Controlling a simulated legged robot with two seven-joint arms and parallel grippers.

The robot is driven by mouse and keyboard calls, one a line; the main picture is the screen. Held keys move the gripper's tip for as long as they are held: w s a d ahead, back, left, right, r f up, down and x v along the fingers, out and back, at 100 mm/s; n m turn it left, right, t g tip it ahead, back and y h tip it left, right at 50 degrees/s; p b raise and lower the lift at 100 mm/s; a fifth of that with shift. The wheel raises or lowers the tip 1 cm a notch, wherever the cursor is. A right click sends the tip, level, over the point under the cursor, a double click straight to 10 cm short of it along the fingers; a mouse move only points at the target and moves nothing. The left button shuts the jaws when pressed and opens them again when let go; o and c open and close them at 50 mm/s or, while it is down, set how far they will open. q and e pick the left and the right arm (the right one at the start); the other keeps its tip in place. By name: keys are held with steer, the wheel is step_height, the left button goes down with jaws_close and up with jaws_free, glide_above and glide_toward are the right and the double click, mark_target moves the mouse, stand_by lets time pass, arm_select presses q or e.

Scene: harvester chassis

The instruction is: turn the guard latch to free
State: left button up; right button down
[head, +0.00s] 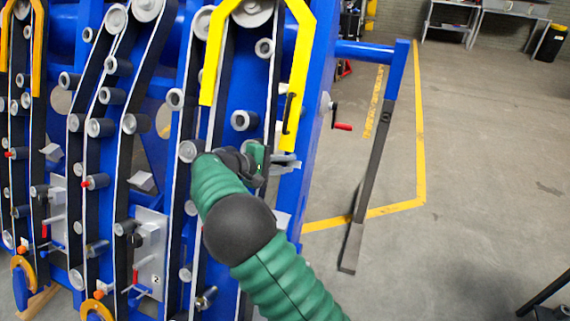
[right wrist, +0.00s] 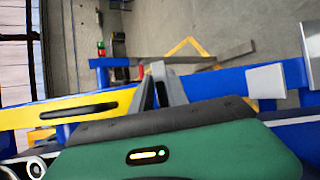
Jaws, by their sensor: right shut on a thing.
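The yellow guard (head: 299,75) with a black handle (head: 289,113) runs down the right side of the blue chassis in the head view. My right gripper (head: 286,162) is just below the guard's lower end, at the chassis edge. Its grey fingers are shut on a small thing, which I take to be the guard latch. The fingers hide it, so its angle cannot be told. In the right wrist view my right gripper (right wrist: 161,84) reaches to the blue frame beside the yellow guard (right wrist: 112,104). My left gripper is not in view.
A crank with a red handle (head: 342,127) sticks out right of the gripper. A blue post (head: 396,70) with a grey leg (head: 367,175) stands farther right. Belts and rollers fill the chassis to the left. The floor at right (head: 480,150) is open.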

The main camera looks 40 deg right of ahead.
steer(key=shift+a+f+m+y, duration=0.15)
steer(key=shift+f+m+y, duration=0.1)
steer(key=shift+m+y, duration=0.05)
stand_by(0.4)
steer(key=c, duration=1.5)
jaws_free()
steer(key=shift+r, duration=0.1)
steer(key=shift+a, duration=0.1)
steer(key=v, duration=1.7)
steer(key=shift+w+b, duration=0.1)
steer(key=shift+b, duration=0.25)
